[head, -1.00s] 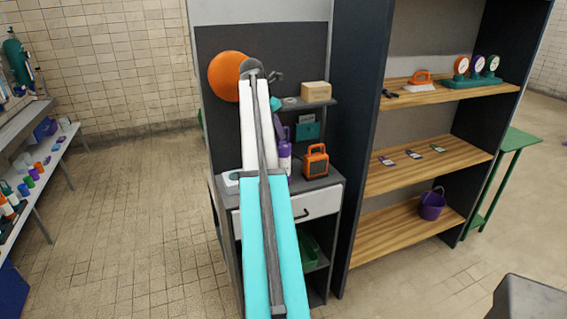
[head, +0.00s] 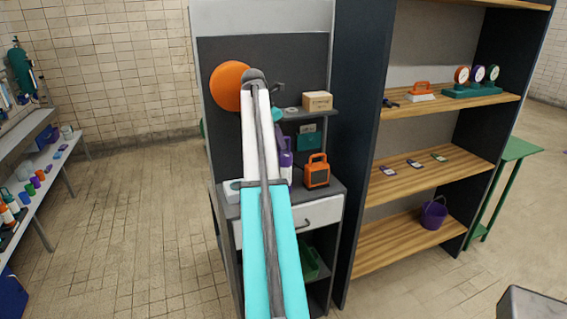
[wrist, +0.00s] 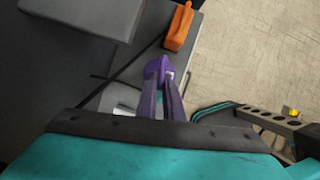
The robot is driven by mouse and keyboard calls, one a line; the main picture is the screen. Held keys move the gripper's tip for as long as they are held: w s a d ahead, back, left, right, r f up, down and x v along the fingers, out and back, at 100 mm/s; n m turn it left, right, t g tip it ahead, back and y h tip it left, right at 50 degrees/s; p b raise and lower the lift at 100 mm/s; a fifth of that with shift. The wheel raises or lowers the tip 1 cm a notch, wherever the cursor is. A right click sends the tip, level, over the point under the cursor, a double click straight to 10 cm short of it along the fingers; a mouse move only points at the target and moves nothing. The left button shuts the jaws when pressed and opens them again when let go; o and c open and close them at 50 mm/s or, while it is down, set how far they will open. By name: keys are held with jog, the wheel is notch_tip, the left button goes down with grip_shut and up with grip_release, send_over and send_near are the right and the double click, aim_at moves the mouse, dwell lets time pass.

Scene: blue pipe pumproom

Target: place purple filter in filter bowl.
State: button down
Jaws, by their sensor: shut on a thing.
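My gripper (head: 278,113) is up by the cabinet's small shelf, a teal end mostly hidden behind my raised arm. I cannot pick out a filter bowl or surely tell the purple filter.
An orange handled box (head: 317,171) is on the counter (head: 332,187). A cardboard box (head: 317,101) is on the small shelf. A large orange disc (head: 228,86) is beside my arm. Wooden shelves (head: 400,245) stand right; a bench (head: 55,165) with small coloured items stands left.

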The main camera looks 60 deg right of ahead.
jog(key=shift+r, duration=0.15)
jog(key=shift+s+r+b, duration=0.15)
jog(key=shift+b, duration=0.25)
jog(key=shift+r+b, duration=0.8)
jog(key=shift+r, duration=2.4)
jog(key=s+a+b, duration=0.3)
jog(key=s+a, duration=0.9)
jog(key=s, duration=0.3)
jog(key=shift+s, duration=0.4)
jog(key=shift+d, duration=0.1)
jog(key=shift+w, duration=0.1)
